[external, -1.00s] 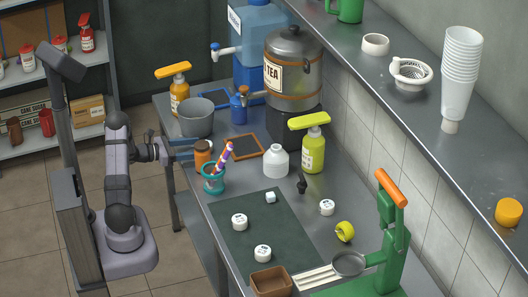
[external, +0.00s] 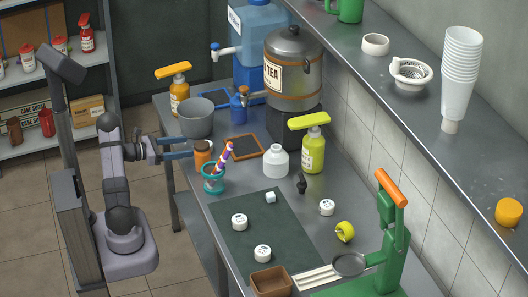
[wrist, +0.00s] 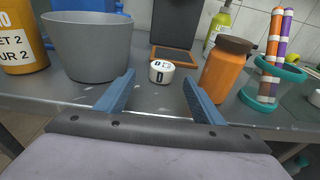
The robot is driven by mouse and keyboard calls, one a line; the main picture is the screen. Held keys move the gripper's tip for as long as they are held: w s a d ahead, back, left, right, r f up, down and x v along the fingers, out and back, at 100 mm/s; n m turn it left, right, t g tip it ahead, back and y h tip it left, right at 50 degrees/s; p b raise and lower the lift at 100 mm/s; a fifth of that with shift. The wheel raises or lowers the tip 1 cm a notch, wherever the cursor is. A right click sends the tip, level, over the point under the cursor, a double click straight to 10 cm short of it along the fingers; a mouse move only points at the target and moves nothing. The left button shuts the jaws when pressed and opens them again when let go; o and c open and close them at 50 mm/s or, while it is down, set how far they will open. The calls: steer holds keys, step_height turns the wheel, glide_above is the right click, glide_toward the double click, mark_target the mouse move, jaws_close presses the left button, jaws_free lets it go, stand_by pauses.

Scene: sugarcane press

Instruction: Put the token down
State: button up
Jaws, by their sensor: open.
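A white round token (wrist: 161,72) with dark markings lies on the grey counter in the wrist view, between the grey pot (wrist: 82,45) and the orange jar (wrist: 226,68). My gripper (wrist: 159,80) is open and empty, its blue fingers spread to either side with the token just ahead of the tips, apart from both. In the external view my gripper (external: 192,147) is at the counter's left edge, beside the orange jar (external: 203,153); I cannot make out this token there. Other white tokens lie on and beside the dark mat, such as one at its left (external: 239,222).
An orange-framed slate (wrist: 175,57) lies behind the token. A yellow-orange bottle (wrist: 20,38) stands left of the pot. The counter just around the token is bare.

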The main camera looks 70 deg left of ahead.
step_height(320, 180, up, 25)
steer(key=w+d+f+m+g+h+p, duration=0.1)
steer(key=w+d+f+m+g+p, duration=0.2)
steer(key=m, duration=0.5)
steer(key=w+d+f+m+g+h+p, duration=0.1)
steer(key=w+d+m+g+p, duration=0.15)
steer(key=m+g+p, duration=0.35)
steer(key=w+a+r+m+g+y+p, duration=0.1)
steer(key=a+r+m+g+y+p, duration=0.15)
steer(key=m, duration=0.45)
steer(key=a+r+m+g+y+p, duration=0.1)
steer(key=r+m+g+y+p, duration=0.15)
steer(key=m, duration=0.55)
steer(key=shift+t+h, duration=0.3)
steer(key=shift+h, duration=0.2)
steer(key=shift+w+f+p, duration=0.2)
steer(key=shift+f+p, duration=0.15)
steer(key=shift+f, duration=9.8)
steer(key=shift+p+x, duration=1.15)
steer(key=shift+x, duration=2)
steer(key=shift+w, duration=0.2)
